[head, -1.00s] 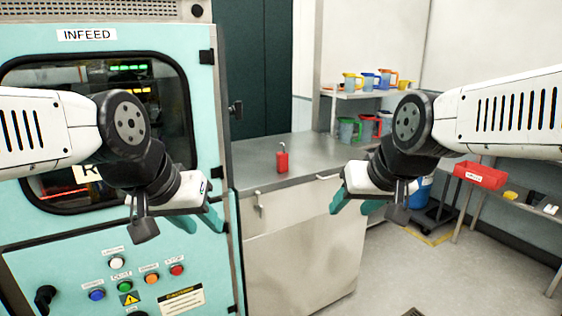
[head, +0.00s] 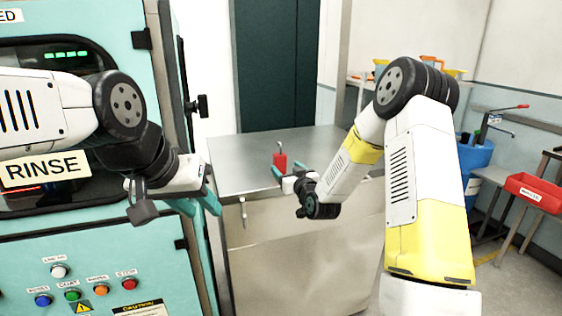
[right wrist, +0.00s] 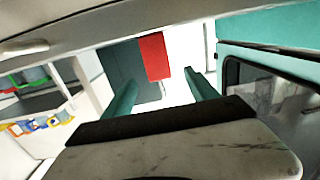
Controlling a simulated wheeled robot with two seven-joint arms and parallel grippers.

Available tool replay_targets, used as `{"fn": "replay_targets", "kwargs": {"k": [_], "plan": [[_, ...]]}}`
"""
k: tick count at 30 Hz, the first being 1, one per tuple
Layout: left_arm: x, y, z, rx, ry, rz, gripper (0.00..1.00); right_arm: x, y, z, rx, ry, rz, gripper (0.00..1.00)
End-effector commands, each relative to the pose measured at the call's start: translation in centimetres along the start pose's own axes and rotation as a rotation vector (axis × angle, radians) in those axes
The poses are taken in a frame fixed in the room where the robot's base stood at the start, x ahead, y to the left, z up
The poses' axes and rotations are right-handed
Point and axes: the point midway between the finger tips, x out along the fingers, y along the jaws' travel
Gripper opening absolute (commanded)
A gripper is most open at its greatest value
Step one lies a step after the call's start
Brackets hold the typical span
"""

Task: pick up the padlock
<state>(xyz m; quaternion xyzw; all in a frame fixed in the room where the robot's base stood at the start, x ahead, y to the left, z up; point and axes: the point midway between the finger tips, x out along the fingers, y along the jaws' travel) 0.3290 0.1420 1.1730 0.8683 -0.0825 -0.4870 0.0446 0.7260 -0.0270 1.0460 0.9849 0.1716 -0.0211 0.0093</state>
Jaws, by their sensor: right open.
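The padlock (head: 280,160) has a red body and a thin shackle, and stands upright on the grey metal counter (head: 235,160). My right gripper (head: 288,176) is open and empty, close in front of the padlock on the near side of the counter. My left gripper (head: 197,203) is open and empty in front of the teal machine, left of the counter.
The teal machine (head: 105,262) with buttons and a window stands at the left, its edge beside the counter. A red bin (head: 535,190) and a blue container (head: 474,160) are at the right. The counter around the padlock is clear.

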Motion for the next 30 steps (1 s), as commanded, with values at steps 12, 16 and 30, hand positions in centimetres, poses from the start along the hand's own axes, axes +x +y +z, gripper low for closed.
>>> {"fn": "replay_targets", "kwargs": {"k": [12, 16, 30], "plan": [[0.0, 0.0, 0.0, 0.000, 0.000, 0.000, 0.36, 3.3, -0.1, 0.7, 0.012, 0.047, 0.007, 0.67], [0.0, 0.0, 0.0, 0.000, 0.000, 0.000, 0.36, 5.1, 0.0, 0.6, 0.012, 0.047, 0.007, 0.67], [0.0, 0.0, 0.0, 0.000, 0.000, 0.000, 0.36, 8.1, 0.1, 0.4, 0.012, 0.044, 0.006, 0.67]]}}
